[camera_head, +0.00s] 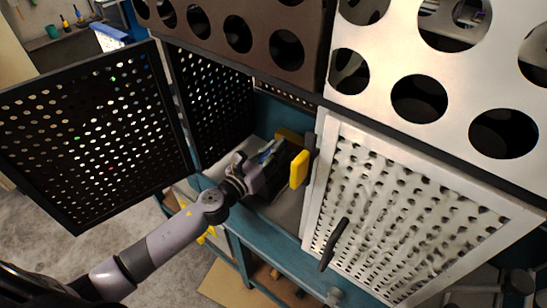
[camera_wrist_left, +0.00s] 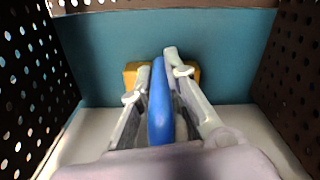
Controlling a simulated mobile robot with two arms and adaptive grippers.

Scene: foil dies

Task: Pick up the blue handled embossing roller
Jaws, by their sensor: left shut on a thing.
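The blue handle (camera_wrist_left: 160,110) of the embossing roller lies lengthwise between the two grey fingers of my left gripper (camera_wrist_left: 157,64) in the left wrist view. My left gripper is shut on it. In the head view, my left gripper (camera_head: 258,168) is inside the open cabinet, and only a small bit of blue shows by its fingers. Yellow parts (camera_wrist_left: 191,73) show on both sides beyond the fingers, and a yellow piece (camera_head: 300,169) shows in the head view too. I cannot tell whether they belong to the roller. My right gripper is not in view.
A perforated black door (camera_head: 95,130) stands open at the left. A white perforated door (camera_head: 400,215) with a dark handle is at the right. Perforated side walls (camera_wrist_left: 30,70) flank the gripper, and a teal back wall (camera_wrist_left: 225,50) stands beyond. A brown perforated panel (camera_head: 260,20) hangs above.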

